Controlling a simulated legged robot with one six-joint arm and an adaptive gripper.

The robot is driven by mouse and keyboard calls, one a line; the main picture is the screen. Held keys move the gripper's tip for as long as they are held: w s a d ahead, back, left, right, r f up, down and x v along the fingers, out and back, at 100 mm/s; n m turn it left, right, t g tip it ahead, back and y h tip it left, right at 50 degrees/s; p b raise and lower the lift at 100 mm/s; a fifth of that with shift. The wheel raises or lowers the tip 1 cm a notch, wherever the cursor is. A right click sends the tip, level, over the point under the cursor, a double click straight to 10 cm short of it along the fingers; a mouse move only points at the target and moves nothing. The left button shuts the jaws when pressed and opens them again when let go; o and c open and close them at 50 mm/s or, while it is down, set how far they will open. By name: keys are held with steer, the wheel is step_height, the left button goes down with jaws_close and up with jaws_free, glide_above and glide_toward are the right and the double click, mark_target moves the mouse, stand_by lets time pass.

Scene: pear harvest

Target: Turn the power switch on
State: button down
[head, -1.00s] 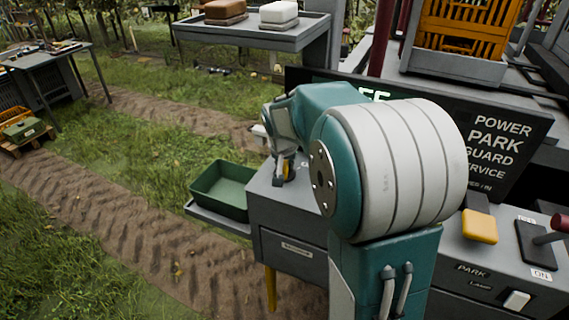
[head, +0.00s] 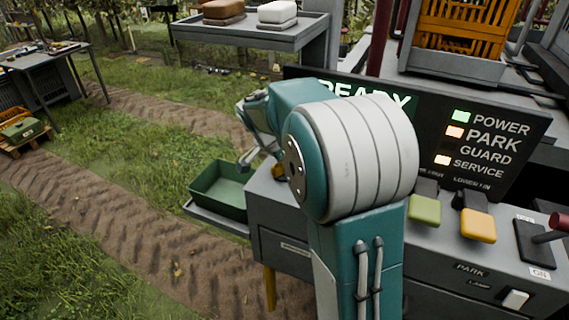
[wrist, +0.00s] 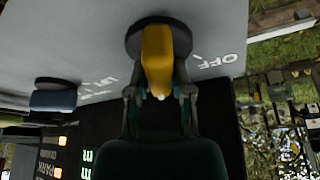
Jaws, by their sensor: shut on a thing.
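The power switch is a yellow handle (wrist: 158,55) on a round black base (wrist: 140,37) on the grey console top, with the word OFF beside it in the wrist view. My gripper (wrist: 160,95) is shut on this handle, one finger at each side. In the head view my gripper (head: 252,160) is at the console's left end, partly hidden by my arm.
A green bin (head: 222,186) sits on a shelf left of the console. A grey shelf (head: 250,35) stands behind.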

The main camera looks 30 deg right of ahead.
steer(key=shift+f+m, duration=0.1)
steer(key=shift+m, duration=0.3)
steer(key=c, duration=0.5)
jaws_free()
steer(key=shift+a, duration=0.1)
steer(key=shift+w, duration=0.1)
steer(key=v, duration=1.2)
steer(key=shift+w, duration=0.15)
